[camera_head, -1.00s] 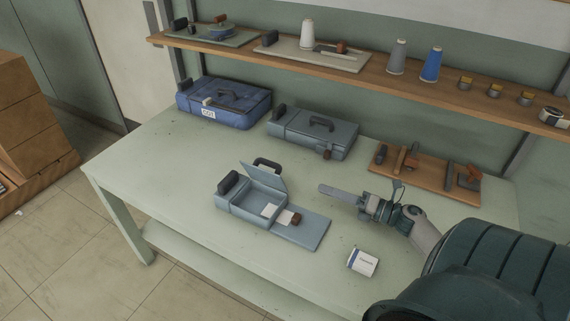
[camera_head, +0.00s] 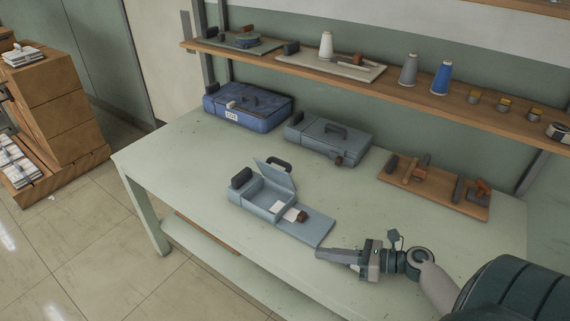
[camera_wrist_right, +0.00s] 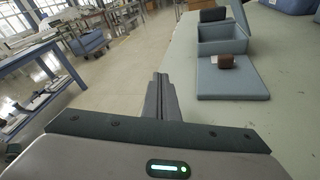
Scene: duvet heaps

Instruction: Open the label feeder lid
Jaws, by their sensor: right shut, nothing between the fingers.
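The grey-blue box that looks like the label feeder (camera_head: 245,199) stands on the table; it also shows in the right wrist view (camera_wrist_right: 205,43). Its lid (camera_head: 275,175) stands raised and tilted up, with the compartment open. A white label and a small brown block (camera_head: 296,215) lie at its front, by a flat plate (camera_head: 312,232). My right gripper (camera_head: 320,254) is shut and empty, in front of the plate near the table's front edge and apart from the box. In the right wrist view its fingers (camera_wrist_right: 160,80) lie together. My left gripper is not in view.
A blue case (camera_head: 248,108) and a closed grey case (camera_head: 328,138) stand behind. A wooden tool board (camera_head: 435,190) lies at right. A shelf (camera_head: 390,85) with thread cones runs above the table's back. The table's left part is clear.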

